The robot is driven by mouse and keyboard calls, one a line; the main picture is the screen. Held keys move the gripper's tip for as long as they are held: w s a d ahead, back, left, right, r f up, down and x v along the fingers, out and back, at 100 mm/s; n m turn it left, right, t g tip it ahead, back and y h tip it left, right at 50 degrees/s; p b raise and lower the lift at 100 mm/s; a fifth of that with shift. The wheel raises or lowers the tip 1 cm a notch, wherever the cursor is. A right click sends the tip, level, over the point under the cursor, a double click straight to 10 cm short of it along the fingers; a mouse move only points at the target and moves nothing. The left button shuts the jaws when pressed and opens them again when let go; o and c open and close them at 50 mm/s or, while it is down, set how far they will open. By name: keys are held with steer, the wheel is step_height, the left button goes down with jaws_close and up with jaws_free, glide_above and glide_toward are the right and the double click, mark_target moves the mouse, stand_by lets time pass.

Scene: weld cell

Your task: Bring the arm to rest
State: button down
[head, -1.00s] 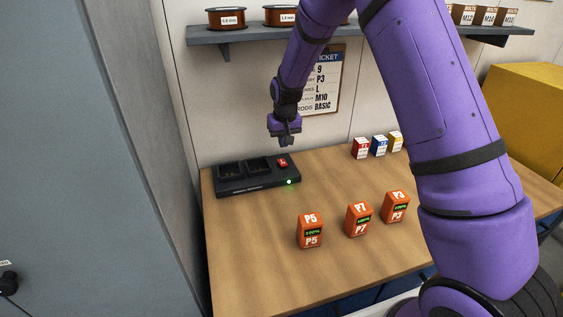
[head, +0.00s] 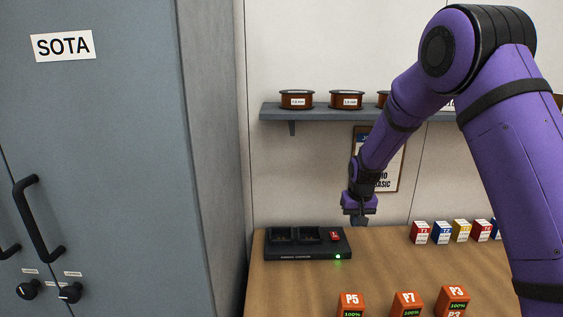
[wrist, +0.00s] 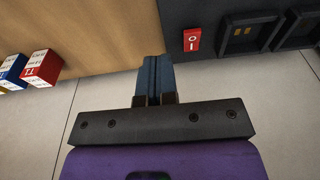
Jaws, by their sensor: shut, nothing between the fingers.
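My purple arm reaches in from the right in the head view. My gripper (head: 359,219) hangs above the back of the wooden table (head: 390,262), just right of the black charger (head: 300,252). In the wrist view my gripper (wrist: 153,62) has its two fingers together with nothing between them. It holds nothing and appears apart from the table and charger.
The charger has a red switch (head: 334,237) and a green light. Orange batteries P5 (head: 351,301), P7 (head: 407,301) and P3 (head: 453,297) stand at the front. Small coloured boxes (head: 443,233) stand back right. A shelf (head: 330,113) with spools and a grey cabinet (head: 100,160) are nearby.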

steer(key=s+d+r+t, duration=0.1)
steer(key=s+d+r, duration=0.1)
steer(key=s+r, duration=0.75)
steer(key=s+d+r+t, duration=0.1)
steer(key=s+d+r, duration=0.1)
steer(key=s+r, duration=0.8)
steer(key=s+d+r, duration=0.1)
steer(key=s+r, duration=0.2)
steer(key=s, duration=0.8)
steer(key=s+d+r+t, duration=0.1)
steer(key=s+r, duration=0.3)
steer(key=s, duration=0.7)
steer(key=shift+d+r, duration=0.3)
